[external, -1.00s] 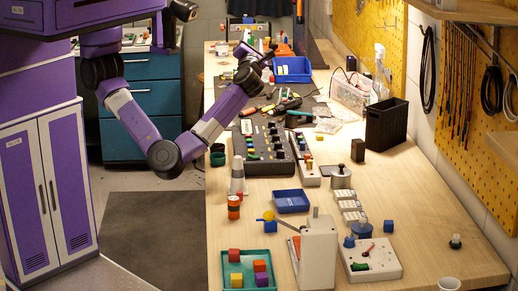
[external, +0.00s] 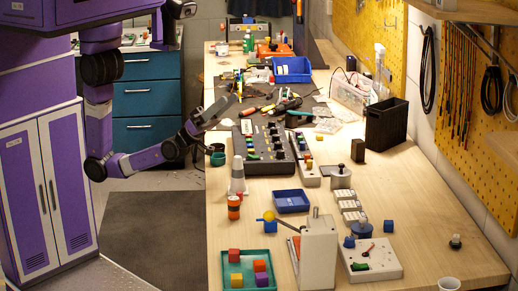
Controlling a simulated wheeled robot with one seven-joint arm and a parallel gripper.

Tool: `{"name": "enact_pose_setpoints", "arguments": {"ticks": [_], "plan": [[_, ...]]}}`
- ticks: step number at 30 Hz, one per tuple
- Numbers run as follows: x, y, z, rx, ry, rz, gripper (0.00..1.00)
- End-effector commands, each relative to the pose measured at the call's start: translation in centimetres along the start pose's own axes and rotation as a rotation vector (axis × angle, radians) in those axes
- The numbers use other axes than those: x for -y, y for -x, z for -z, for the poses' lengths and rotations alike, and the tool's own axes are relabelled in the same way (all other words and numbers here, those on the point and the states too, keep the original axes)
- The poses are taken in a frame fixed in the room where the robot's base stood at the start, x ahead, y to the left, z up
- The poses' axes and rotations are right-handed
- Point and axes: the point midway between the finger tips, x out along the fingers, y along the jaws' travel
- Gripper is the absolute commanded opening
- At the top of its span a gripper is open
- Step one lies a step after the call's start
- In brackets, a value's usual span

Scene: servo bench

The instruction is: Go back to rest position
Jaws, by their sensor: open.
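My gripper (external: 228,104) is at the end of my purple arm, over the left edge of the workbench (external: 410,215), left of the black control box. Its fingers look apart, and I see nothing held between them. My forearm runs low over the floor beside the bench, with the elbow near the purple cabinet.
A black control box (external: 262,150), a green cup (external: 217,157) and a grey cone stack (external: 237,178) stand close to my gripper. A blue bin (external: 292,70) and loose tools lie farther back. A teal tray (external: 248,270) holds several blocks. The floor (external: 150,235) left of the bench is clear.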

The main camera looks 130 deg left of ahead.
Motion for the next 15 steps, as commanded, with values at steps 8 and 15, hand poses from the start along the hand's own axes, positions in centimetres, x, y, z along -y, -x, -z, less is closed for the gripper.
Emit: {"name": "enact_pose_setpoints", "arguments": {"ticks": [8,15], "plan": [[-4.7,10.8,-3.9,0.349,-0.088,-0.136,0.46],[-7.4,20.6,-4.0,0.62,-0.113,-0.219,0.46]]}}
